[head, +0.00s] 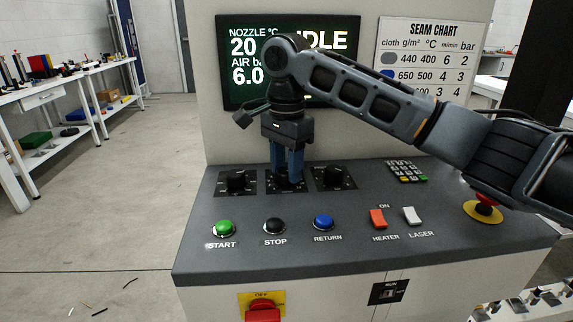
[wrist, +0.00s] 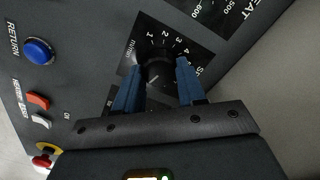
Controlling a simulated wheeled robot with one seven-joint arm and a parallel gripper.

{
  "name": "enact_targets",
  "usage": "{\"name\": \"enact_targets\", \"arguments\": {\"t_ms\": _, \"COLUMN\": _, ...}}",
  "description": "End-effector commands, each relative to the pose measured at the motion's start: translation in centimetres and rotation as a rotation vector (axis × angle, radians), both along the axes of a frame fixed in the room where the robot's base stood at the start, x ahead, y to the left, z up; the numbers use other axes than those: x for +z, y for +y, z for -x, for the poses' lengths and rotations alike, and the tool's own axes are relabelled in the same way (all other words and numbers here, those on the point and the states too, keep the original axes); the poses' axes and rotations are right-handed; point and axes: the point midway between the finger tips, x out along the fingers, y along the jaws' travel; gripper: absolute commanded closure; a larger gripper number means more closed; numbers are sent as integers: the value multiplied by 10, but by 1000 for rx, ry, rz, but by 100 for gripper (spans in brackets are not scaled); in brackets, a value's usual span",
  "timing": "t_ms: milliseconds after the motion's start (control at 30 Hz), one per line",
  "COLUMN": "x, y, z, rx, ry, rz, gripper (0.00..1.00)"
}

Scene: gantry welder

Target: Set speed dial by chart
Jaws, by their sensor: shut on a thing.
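The speed dial (wrist: 157,72) is a black knob on a black plate marked m/min, with numerals 1 to 4 readable in the wrist view. It is the middle of three dials on the console. My gripper (wrist: 155,82) points down, its blue fingers shut on the knob, one on each side. In the head view my gripper (head: 287,178) covers most of this dial. The pointer setting cannot be read clearly. The seam chart (head: 432,60) on the panel lists cloth, g/m², °C, m/min and bar. Rows 440/400/6/2 and 650/500/4/3 are readable; my arm partly covers the third.
Left dial (head: 237,182) and right dial (head: 333,178) flank it closely. In front are start (head: 223,228), stop (head: 275,226) and return (head: 323,222) buttons, heater (head: 378,218) and laser (head: 411,215) switches. The screen (head: 240,85) reads IDLE. An emergency stop (head: 484,206) sits right.

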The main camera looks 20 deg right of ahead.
Motion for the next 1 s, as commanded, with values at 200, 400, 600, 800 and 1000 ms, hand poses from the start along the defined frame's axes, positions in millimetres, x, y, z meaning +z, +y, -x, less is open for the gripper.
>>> {"name": "enact_targets", "arguments": {"t_ms": 200, "x": 0, "y": 0, "z": 0, "rx": 1, "ry": 0, "rz": 0, "gripper": 91}}
{"name": "enact_targets", "arguments": {"t_ms": 400, "x": 3, "y": 1, "z": 0, "rx": 25, "ry": 3, "rz": -2, "gripper": 91}}
{"name": "enact_targets", "arguments": {"t_ms": 600, "x": 7, "y": 1, "z": 1, "rx": 90, "ry": 5, "rz": -4, "gripper": 91}}
{"name": "enact_targets", "arguments": {"t_ms": 800, "x": 8, "y": 2, "z": 2, "rx": 197, "ry": 8, "rz": -5, "gripper": 91}}
{"name": "enact_targets", "arguments": {"t_ms": 1000, "x": 7, "y": 2, "z": 1, "rx": 318, "ry": 8, "rz": -4, "gripper": 91}}
